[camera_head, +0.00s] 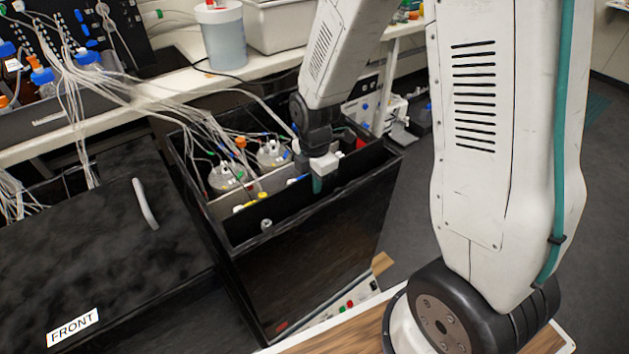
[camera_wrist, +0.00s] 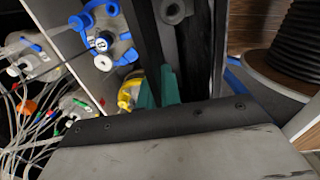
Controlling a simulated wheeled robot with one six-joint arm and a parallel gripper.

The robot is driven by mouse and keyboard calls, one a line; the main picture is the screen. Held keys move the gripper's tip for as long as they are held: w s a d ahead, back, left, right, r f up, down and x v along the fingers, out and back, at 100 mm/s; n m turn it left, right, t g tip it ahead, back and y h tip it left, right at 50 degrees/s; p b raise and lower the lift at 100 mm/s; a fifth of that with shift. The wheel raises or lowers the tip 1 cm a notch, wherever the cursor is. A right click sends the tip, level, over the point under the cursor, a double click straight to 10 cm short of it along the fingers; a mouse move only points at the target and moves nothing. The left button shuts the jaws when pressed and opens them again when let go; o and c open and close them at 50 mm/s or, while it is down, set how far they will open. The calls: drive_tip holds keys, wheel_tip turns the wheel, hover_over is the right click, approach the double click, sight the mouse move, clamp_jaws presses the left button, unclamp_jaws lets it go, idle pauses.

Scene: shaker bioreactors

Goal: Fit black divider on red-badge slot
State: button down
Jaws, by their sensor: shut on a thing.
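My gripper (camera_wrist: 158,88) has green fingers and is shut on a thin black panel, the black divider (camera_wrist: 146,35), in the wrist view. In the head view my gripper (camera_head: 318,182) is low inside the right part of the open black box (camera_head: 300,217), near its front wall. The divider is hard to tell from the dark box interior there. A small red mark (camera_wrist: 102,101) shows on a pale partition left of the fingers; a red patch (camera_head: 360,143) shows right of the gripper. I cannot tell which is the slot's badge, or whether the divider is seated.
Bioreactor vessels (camera_head: 226,177) with many tubes stand in the box, left of a pale partition (camera_head: 257,186). Yellow caps (camera_wrist: 130,92) are close to the fingers. A black lidded unit marked FRONT (camera_head: 73,327) stands at left. A bench (camera_head: 180,80) runs behind.

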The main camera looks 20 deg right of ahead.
sight(315, 197)
drive_tip(key=shift+f, duration=0.3)
drive_tip(key=shift+f, duration=0.4)
drive_tip(key=shift+f, duration=0.35)
drive_tip(key=shift+f, duration=0.4)
drive_tip(key=shift+f, duration=0.15)
idle(0.6)
drive_tip(key=shift+f, duration=0.5)
drive_tip(key=shift+f, duration=0.35)
drive_tip(key=shift+f, duration=0.35)
